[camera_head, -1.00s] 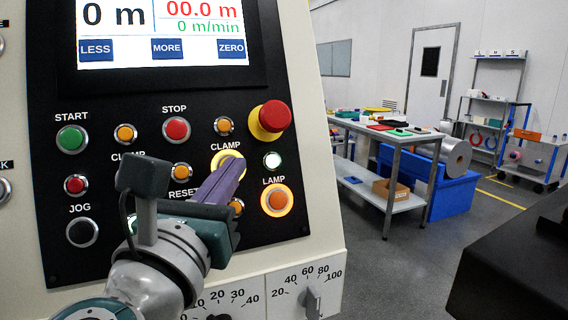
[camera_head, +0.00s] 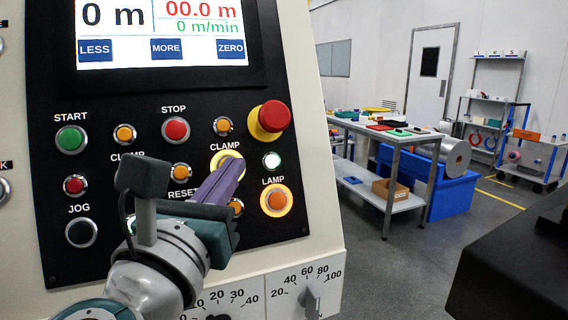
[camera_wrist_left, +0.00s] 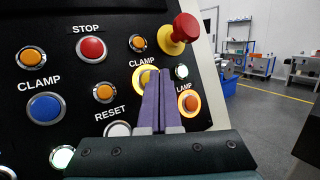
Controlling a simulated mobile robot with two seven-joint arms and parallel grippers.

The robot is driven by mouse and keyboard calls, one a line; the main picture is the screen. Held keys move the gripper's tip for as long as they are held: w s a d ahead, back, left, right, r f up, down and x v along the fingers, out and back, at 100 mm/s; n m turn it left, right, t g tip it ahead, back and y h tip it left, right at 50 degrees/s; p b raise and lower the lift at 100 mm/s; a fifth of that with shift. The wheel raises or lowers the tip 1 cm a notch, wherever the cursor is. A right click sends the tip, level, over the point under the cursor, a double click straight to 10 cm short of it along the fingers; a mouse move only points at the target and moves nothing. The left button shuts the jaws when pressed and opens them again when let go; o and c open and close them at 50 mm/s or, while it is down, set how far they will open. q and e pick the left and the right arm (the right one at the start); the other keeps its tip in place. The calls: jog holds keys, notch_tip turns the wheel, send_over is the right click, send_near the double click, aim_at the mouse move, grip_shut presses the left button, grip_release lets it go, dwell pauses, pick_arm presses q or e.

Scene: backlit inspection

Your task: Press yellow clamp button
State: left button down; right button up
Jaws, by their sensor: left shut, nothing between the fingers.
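The yellow clamp button (camera_head: 228,160) is on the black panel under the right-hand CLAMP label, with a glowing yellow ring. In the left wrist view its ring (camera_wrist_left: 142,80) shows behind the fingertips. My left gripper (camera_head: 233,172) is shut and empty, its purple fingers together and pointing at the button. The fingertips (camera_wrist_left: 157,76) overlap the button and hide most of its face. I cannot tell whether they touch it or stop just short. My right gripper is not in view.
A red emergency knob (camera_head: 270,121) sticks out above right of the clamp button. The lit LAMP button (camera_head: 277,200) is below right, and a white light (camera_head: 272,160) is beside it. A blue button (camera_wrist_left: 46,108) shows at left. A dark block (camera_head: 515,260) fills the lower right.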

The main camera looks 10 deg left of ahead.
pick_arm(q)
jog(key=shift+w, duration=0.1)
dwell(0.3)
jog(key=shift+w+a+f+b, duration=0.2)
jog(key=shift+w+a+b, duration=0.05)
jog(key=shift+b, duration=0.05)
jog(key=shift+s+d+r, duration=0.2)
jog(key=shift+s+d, duration=0.05)
jog(key=shift+s, duration=0.1)
dwell(0.4)
jog(key=s+d+r+p, duration=0.2)
jog(key=s+d, duration=0.1)
jog(key=s, duration=0.1)
jog(key=shift+s+r, duration=0.15)
jog(key=shift+s, duration=0.15)
